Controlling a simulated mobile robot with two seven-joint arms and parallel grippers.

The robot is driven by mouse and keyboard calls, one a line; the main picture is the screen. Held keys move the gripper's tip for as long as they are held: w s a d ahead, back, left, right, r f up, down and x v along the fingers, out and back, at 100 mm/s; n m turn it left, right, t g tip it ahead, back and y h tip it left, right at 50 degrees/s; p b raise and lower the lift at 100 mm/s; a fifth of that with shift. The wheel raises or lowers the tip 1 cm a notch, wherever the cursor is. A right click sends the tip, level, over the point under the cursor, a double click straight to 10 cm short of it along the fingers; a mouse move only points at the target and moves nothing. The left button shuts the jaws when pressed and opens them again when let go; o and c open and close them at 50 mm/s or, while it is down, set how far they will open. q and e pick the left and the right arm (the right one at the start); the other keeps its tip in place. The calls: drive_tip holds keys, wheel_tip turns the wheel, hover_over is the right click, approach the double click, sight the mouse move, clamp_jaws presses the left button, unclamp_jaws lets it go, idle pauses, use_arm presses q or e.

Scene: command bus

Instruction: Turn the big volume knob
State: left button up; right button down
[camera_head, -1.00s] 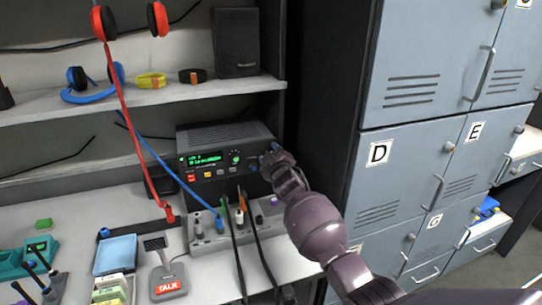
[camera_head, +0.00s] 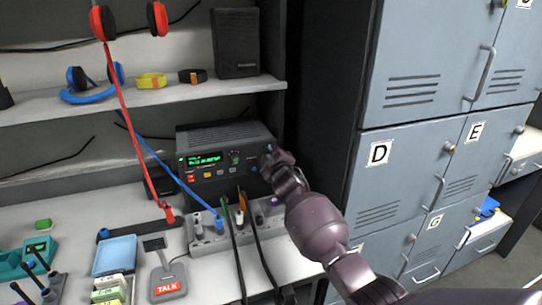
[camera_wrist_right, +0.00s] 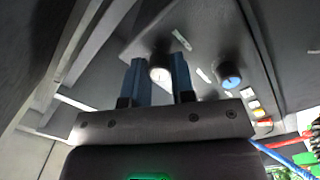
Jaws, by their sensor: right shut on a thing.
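The black radio unit (camera_head: 222,134) stands on the counter with a lit green display (camera_head: 205,160) on its front. My right gripper (camera_head: 268,157) is at the right end of that front panel. In the right wrist view, my right gripper (camera_wrist_right: 157,80) has its two blue fingers on either side of a round knob (camera_wrist_right: 160,74) with a pale face and a pointer line, and is shut on it. The fingers hide the knob's sides. A second knob (camera_wrist_right: 231,76), dark with a blue face, sits beside it, apart from the fingers. My left gripper is out of view.
Grey lockers (camera_head: 390,170) stand close to the right of my arm. A power strip (camera_head: 207,238) with several plugs and cables lies before the radio. A TALK pedal (camera_head: 167,280) stands at the front. A shelf (camera_head: 150,97) with headphones and a speaker (camera_head: 235,43) is above.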

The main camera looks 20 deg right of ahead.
drive_tip(key=n, duration=0.9)
drive_tip(key=n+y, duration=0.1)
drive_tip(key=n, duration=0.8)
drive_tip(key=shift+t+p, duration=0.3)
drive_tip(key=shift+n, duration=0.3)
drive_tip(key=c, duration=1)
unclamp_jaws()
drive_tip(key=shift+o, duration=0.2)
